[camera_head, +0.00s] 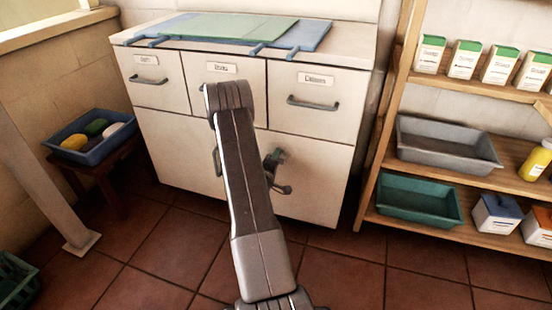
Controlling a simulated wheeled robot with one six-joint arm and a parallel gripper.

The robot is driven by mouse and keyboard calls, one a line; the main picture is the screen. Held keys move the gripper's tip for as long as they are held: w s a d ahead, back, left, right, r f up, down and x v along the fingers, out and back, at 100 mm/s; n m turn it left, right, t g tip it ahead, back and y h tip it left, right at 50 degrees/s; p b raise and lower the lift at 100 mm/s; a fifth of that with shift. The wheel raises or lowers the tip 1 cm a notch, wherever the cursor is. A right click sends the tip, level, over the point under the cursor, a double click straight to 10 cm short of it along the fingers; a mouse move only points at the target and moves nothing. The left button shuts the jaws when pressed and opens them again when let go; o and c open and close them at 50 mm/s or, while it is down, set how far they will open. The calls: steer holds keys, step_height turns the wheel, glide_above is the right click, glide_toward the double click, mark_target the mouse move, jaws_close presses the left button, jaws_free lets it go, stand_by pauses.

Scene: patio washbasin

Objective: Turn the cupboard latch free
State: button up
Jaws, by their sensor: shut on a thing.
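The white cabinet (319,165) stands against the back wall, with labelled drawers above and cupboard fronts below. A small dark green piece, which looks like the cupboard latch (279,155), shows on the lower front just right of my arm. My gripper (272,165) is at this latch, low on the cabinet front, and looks shut on it. My own arm link crosses the middle of the view and hides most of the gripper and part of the cupboard front. The latch's exact angle is hard to tell. A cupboard handle (216,161) shows left of my arm.
A wooden shelf (470,88) at the right holds boxes, a grey tub (445,146), a green tub (418,201) and a yellow bottle (536,161). A blue tray (88,147) sits on a stool at the left. Tiled floor (150,245) before the cabinet is clear.

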steer(key=shift+n, duration=0.8)
steer(key=o, duration=1)
steer(key=p+v, duration=0.3)
steer(key=v, duration=1)
steer(key=shift+s+a, duration=0.15)
steer(key=shift+s, duration=0.2)
